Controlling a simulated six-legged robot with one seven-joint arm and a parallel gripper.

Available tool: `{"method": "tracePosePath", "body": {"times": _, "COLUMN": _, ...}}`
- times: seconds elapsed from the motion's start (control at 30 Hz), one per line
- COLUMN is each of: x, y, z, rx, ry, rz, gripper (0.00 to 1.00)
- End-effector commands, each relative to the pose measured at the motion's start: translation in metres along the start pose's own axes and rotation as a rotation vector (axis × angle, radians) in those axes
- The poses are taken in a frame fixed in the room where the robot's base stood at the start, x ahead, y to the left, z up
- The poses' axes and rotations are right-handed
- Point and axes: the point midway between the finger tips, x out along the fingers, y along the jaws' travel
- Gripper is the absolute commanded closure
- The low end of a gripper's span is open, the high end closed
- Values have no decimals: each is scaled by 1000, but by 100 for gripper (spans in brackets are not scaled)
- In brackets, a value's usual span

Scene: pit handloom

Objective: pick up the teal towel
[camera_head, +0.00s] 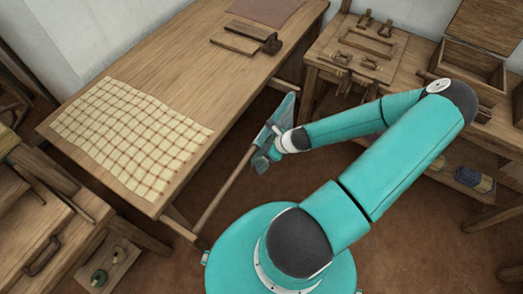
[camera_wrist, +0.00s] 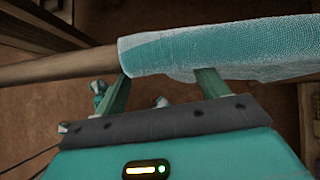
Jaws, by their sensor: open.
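The teal towel (camera_head: 284,112) hangs over a wooden rail (camera_head: 226,188) beside the table in the head view, partly hidden by my arm's end. In the wrist view the towel (camera_wrist: 215,50) lies draped along the rail (camera_wrist: 60,66), with a pale, sheer-looking edge. My gripper (camera_wrist: 164,78) is open, its two fingers spread apart just below the towel. The right fingertip overlaps the towel's lower edge and the left one is near its left end; I cannot tell whether they touch it. In the head view my gripper (camera_head: 265,152) is small and partly hidden.
A wooden table (camera_head: 185,65) with a checked cloth (camera_head: 130,135) stands at left. A workbench (camera_head: 330,62) with tools and an open wooden box (camera_head: 470,70) are at upper right. Wooden furniture (camera_head: 40,235) fills the lower left. Brown floor (camera_head: 165,262) is partly clear.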

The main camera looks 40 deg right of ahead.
Motion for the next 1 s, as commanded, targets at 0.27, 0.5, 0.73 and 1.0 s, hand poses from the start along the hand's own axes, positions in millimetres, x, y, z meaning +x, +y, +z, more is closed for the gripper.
{"method": "tracePosePath", "body": {"times": 0.27, "x": 11, "y": 0, "z": 0, "rx": 0, "ry": 0, "rz": 0, "gripper": 27}}
{"method": "tracePosePath", "body": {"times": 0.5, "x": 16, "y": 0, "z": 0, "rx": -1, "ry": 0, "rz": 0, "gripper": 27}}
{"method": "tracePosePath", "body": {"times": 0.73, "x": 16, "y": 0, "z": 0, "rx": -1, "ry": 0, "rz": 0, "gripper": 31}}
{"method": "tracePosePath", "body": {"times": 1.0, "x": 16, "y": 0, "z": 0, "rx": -1, "ry": 0, "rz": 0, "gripper": 58}}
